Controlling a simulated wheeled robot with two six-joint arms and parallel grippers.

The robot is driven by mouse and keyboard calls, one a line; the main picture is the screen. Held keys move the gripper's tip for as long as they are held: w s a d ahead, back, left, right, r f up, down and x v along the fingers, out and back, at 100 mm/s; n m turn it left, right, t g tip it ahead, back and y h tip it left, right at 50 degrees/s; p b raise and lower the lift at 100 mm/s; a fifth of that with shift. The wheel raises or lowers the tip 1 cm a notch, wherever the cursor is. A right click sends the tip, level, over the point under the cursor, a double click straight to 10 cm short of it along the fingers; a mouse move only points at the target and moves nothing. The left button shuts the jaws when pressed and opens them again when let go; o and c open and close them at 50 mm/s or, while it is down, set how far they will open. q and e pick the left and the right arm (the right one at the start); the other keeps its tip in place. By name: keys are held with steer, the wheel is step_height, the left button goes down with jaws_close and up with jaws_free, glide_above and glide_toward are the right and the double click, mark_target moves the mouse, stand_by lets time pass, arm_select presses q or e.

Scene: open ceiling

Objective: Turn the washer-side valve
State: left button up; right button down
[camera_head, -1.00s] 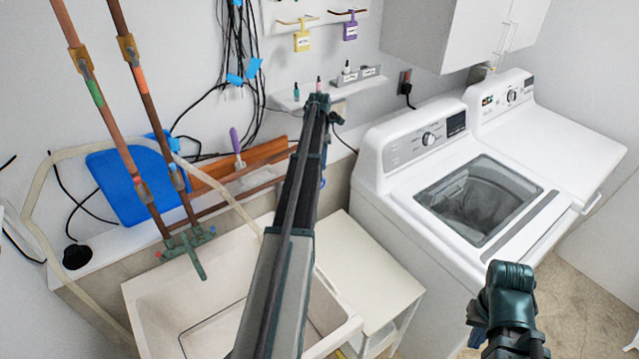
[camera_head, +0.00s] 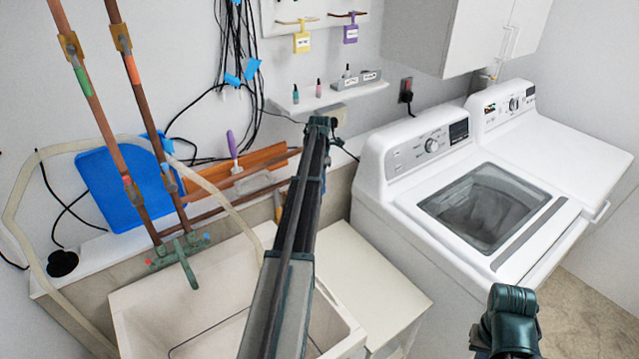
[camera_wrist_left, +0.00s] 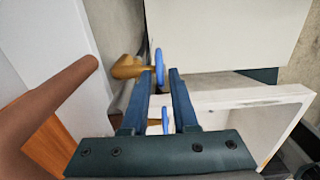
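Two valves with blue handles show in the left wrist view. The upper one, towards the washer, has a brass body and a blue handle (camera_wrist_left: 160,66) seen nearly edge-on. The other blue handle (camera_wrist_left: 165,119) shows lower, through the gap between my fingers. My left gripper (camera_wrist_left: 161,72) is open, with one finger on each side of the upper handle's line; I cannot tell whether they touch it. In the head view my left arm hides this gripper and the valves. The washer (camera_head: 400,170) stands to the right. My right gripper is out of view; only its arm shows.
The sink (camera_head: 135,310) and a cream cabinet top (camera_head: 375,285) lie below the wall ledge. A copper pipe (camera_wrist_left: 50,100) crosses the left of the wrist view. A small shelf (camera_head: 330,98) and hanging black cables (camera_head: 235,60) are on the wall.

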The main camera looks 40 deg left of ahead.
arm_select(q)
jaws_close()
steer(key=shift+s, duration=0.15)
steer(key=shift+s+f+t+h+b, duration=0.15)
steer(key=shift+s+t+h+b, duration=0.3)
steer(key=shift+t, duration=0.55)
steer(key=shift+s+a+f+t+b, duration=0.2)
steer(key=shift+s+t+b, duration=0.2)
steer(key=shift+t+b, duration=0.45)
steer(key=shift+s+f+t+h+b, duration=0.15)
steer(key=shift+t+h+b, duration=0.1)
steer(key=shift+t+b, duration=0.3)
steer(key=shift+s+t+h+b, duration=0.2)
steer(key=shift+t+b, duration=0.1)
steer(key=shift+t, duration=0.3)
steer(key=shift+a+t+b, duration=0.1)
steer(key=shift+t+b, duration=0.2)
steer(key=shift+t, duration=0.1)
